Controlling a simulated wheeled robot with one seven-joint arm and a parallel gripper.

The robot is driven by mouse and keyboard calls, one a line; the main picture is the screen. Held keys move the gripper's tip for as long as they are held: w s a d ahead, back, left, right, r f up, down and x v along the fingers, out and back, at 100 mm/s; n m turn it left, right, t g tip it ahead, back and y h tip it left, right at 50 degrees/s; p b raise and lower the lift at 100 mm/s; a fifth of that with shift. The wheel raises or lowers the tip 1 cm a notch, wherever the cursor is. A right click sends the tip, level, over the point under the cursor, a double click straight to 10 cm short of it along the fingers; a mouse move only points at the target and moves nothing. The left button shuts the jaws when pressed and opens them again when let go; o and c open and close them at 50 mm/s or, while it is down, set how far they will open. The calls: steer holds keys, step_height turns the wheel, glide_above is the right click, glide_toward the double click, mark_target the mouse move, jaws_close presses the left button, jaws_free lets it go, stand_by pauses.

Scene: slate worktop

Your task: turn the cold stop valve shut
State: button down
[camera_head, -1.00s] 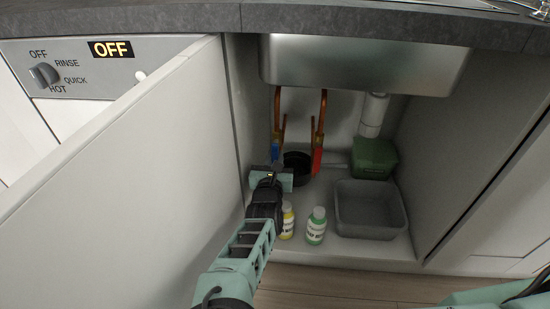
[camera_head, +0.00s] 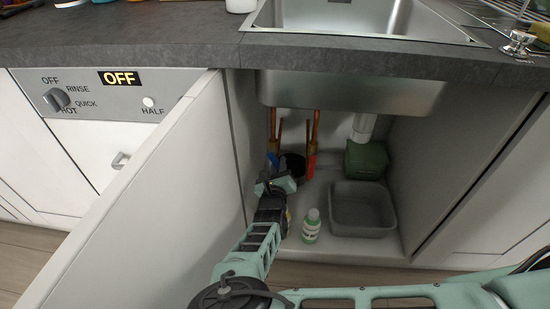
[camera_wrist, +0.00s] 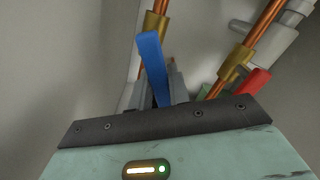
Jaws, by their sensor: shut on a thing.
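The cold stop valve has a blue lever handle (camera_wrist: 152,66) and a brass body (camera_wrist: 155,26) on a copper pipe. In the wrist view the blue handle stands slightly tilted between the fingers of my gripper (camera_wrist: 156,92), which is shut on it. In the head view the blue handle (camera_head: 272,159) shows just beyond my gripper (camera_head: 273,181), inside the cabinet under the sink. The hot valve has a red handle (camera_wrist: 254,82) to the right; it also shows in the head view (camera_head: 311,166). The fingertips' exact contact is partly hidden.
A green box (camera_head: 366,160), a grey basin (camera_head: 362,208) and a green bottle (camera_head: 311,226) stand on the cabinet floor to the right of my arm. The open cabinet door (camera_head: 140,210) is close on the left.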

steer(key=n+p, duration=0.1)
steer(key=n, duration=0.1)
steer(key=d+r+n+p, duration=0.1)
steer(key=n+p, duration=0.1)
steer(key=n, duration=0.1)
steer(key=shift+s+d+r+n, duration=0.15)
steer(key=shift+d+r+n, duration=0.1)
steer(key=shift+n, duration=0.05)
steer(key=n, duration=0.1)
steer(key=r+n+p, duration=0.1)
steer(key=n, duration=0.1)
steer(key=shift+d+p, duration=0.15)
steer(key=shift+p, duration=0.15)
steer(key=shift+s+d+r+n+p, duration=0.1)
steer(key=shift+r+n+p, duration=0.1)
steer(key=shift+n, duration=0.6)
steer(key=shift+r+n+p, duration=0.1)
steer(key=shift+n+p, duration=0.05)
steer(key=shift+n, duration=0.65)
steer(key=c, duration=1.3)
jaws_free()
steer(key=shift+r, duration=0.1)
